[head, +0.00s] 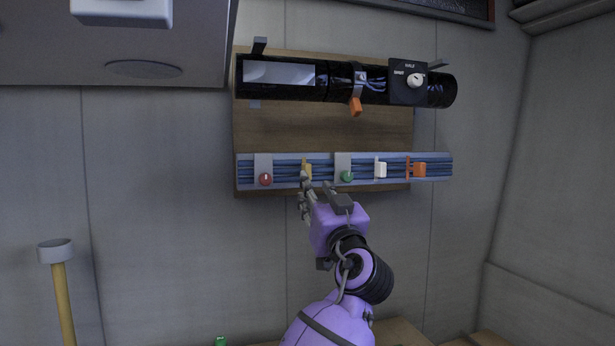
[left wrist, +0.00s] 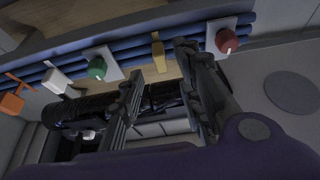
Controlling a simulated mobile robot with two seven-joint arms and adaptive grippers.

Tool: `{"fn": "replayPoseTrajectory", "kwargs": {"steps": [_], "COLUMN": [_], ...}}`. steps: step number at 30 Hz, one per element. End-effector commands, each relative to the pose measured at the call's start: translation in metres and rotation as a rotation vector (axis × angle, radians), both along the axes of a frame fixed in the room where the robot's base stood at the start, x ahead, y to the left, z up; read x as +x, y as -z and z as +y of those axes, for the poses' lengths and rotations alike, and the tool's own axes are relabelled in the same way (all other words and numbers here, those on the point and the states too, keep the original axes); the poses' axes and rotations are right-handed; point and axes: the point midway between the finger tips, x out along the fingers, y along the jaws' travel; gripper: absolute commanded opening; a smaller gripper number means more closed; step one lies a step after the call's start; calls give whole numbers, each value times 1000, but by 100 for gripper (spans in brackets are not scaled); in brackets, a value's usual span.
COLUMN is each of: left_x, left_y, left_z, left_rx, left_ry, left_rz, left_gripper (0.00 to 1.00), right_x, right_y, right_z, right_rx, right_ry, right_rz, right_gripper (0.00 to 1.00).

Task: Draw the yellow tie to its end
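The yellow tie (head: 307,168) is a small tab on the blue cable bundle, between a red knob (head: 265,179) and a green knob (head: 347,176). In the left wrist view the yellow tie (left wrist: 158,55) hangs over the bundle. My left gripper (head: 306,187) is just below the tie in the head view. In the left wrist view its two dark fingers (left wrist: 165,75) are spread apart, with the tie's tab in line with the gap between them. I cannot tell whether a finger touches the tie. My right gripper is not in view.
A white tie (head: 381,170) and an orange tie (head: 419,170) sit farther right on the bundle. Above is a black tube (head: 300,84) with an orange tab (head: 356,106) and a dial box (head: 408,80). A mallet (head: 56,252) stands at the lower left.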

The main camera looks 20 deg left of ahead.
Motion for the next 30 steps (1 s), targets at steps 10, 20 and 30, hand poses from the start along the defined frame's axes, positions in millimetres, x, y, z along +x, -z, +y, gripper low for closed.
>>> {"fn": "replayPoseTrajectory", "kwargs": {"steps": [10,20,30], "left_x": [40,51,51], "left_y": [-27,-27,-27], "left_z": [29,35,35], "left_rx": [3,2,2], "left_ry": [-2,1,1], "left_rz": [-4,0,0], "left_gripper": [33,33,3], "right_x": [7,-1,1], "right_y": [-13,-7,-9], "right_z": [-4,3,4], "right_rx": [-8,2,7], "right_ry": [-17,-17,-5], "right_rz": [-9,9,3], "right_gripper": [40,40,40]}}
